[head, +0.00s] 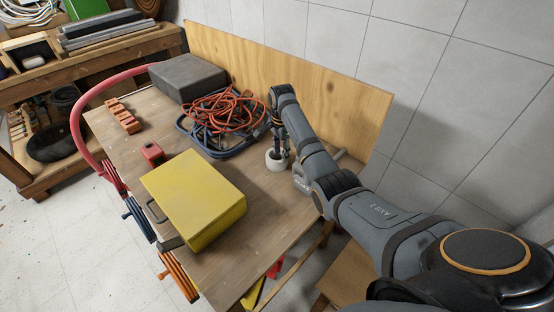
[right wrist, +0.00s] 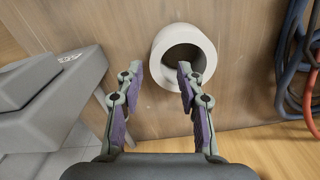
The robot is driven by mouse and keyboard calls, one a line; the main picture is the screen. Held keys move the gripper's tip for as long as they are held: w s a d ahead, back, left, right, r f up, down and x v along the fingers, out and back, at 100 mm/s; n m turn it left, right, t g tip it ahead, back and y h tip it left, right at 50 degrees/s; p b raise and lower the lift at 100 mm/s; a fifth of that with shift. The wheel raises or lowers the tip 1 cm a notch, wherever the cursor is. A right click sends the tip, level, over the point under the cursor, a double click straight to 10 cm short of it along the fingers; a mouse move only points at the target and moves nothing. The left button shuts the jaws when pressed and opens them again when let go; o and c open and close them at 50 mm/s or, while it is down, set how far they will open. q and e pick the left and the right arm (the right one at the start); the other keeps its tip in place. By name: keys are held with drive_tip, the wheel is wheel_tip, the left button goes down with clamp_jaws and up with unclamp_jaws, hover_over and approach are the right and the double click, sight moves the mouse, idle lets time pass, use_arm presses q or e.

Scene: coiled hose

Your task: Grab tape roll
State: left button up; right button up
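The tape roll (head: 273,165) is a white ring standing on the wooden workbench, its open hole facing up. It also shows in the right wrist view (right wrist: 207,48). My right gripper (head: 283,148) points down at it. In the right wrist view the right gripper (right wrist: 158,74) is open, with purple-padded fingers apart. One fingertip is beside the roll's left side; the other overlaps the hole. I cannot tell whether either touches it or how deep the second one sits. My left gripper is not in view.
A coiled orange and blue hose (head: 222,112) lies just left of the roll. A yellow box (head: 195,195), a red item (head: 152,153) and a dark grey case (head: 187,78) also stand on the bench (head: 235,262). A grey block (right wrist: 35,95) is close by. A plywood board (head: 320,92) backs the bench.

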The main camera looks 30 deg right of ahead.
sight(281, 169)
drive_tip(key=shift+s+f+p, duration=0.15)
drive_tip(key=shift+f+p, duration=0.05)
drive_tip(key=shift+f, duration=1.2)
drive_tip(key=shift+s+f+p, duration=0.15)
drive_tip(key=shift+f, duration=1.2)
drive_tip(key=shift+c, duration=0.3)
clamp_jaws()
